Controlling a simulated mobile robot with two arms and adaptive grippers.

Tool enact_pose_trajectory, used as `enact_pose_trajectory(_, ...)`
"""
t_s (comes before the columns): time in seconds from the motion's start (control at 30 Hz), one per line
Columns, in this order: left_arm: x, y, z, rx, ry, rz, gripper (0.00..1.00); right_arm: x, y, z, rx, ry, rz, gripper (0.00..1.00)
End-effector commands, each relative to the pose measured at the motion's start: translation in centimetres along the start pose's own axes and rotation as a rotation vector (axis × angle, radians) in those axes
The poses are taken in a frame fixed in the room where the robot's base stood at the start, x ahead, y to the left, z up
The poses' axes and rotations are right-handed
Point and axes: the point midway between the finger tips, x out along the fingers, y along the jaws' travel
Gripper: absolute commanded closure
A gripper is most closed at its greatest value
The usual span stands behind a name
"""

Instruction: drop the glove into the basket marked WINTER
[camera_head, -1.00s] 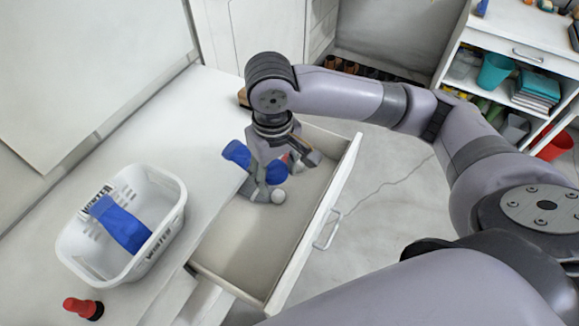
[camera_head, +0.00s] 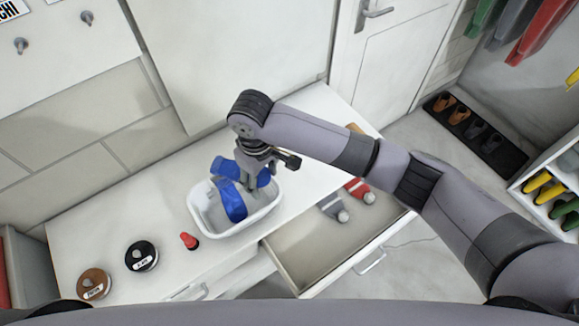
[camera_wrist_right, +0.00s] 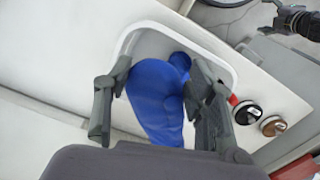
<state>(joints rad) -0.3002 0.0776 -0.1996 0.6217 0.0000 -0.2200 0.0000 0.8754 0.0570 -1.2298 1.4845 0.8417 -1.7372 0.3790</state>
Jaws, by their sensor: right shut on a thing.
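My right gripper (camera_head: 247,176) is shut on a blue glove (camera_head: 264,178) and holds it over the white basket (camera_head: 246,226). The glove shows on both sides of the fingers. In the right wrist view the glove (camera_wrist_right: 155,98) lies between the two fingers (camera_wrist_right: 158,108), with the basket rim (camera_wrist_right: 222,66) behind it. Another blue item (camera_head: 231,203) lies in the basket. It is partly hidden in the wrist view (camera_wrist_right: 180,60). The basket's lettering cannot be read now. My left gripper is out of view.
The basket stands on a white counter (camera_head: 110,215). A red-topped item (camera_head: 189,241), a black round container (camera_head: 141,256) and a brown one (camera_head: 93,284) stand to its left. An open drawer (camera_head: 305,250) at right holds a grey hat (camera_head: 333,207) and a red hat (camera_head: 360,190).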

Motion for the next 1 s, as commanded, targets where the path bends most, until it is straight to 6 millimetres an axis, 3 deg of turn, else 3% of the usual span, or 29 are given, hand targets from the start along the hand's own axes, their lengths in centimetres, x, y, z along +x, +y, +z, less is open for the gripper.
enact_pose_trajectory(0.03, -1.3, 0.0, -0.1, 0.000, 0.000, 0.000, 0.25, -1.0, -0.6, -0.4, -0.024, -0.002, -0.002, 0.77)
enact_pose_trajectory(0.17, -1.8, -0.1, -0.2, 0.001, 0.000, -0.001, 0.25, -1.1, -1.2, -1.0, -0.060, -0.001, -0.001, 0.77)
enact_pose_trajectory(0.5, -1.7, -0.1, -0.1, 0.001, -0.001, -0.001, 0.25, 1.1, -1.3, -1.1, -0.068, -0.003, 0.000, 0.77)
enact_pose_trajectory(0.73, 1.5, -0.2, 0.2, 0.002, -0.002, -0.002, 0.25, 4.4, -1.3, -1.1, -0.068, 0.001, 0.000, 0.77)
enact_pose_trajectory(1.0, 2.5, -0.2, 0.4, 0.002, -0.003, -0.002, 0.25, 5.1, -1.3, -1.1, -0.067, 0.000, 0.000, 0.78)
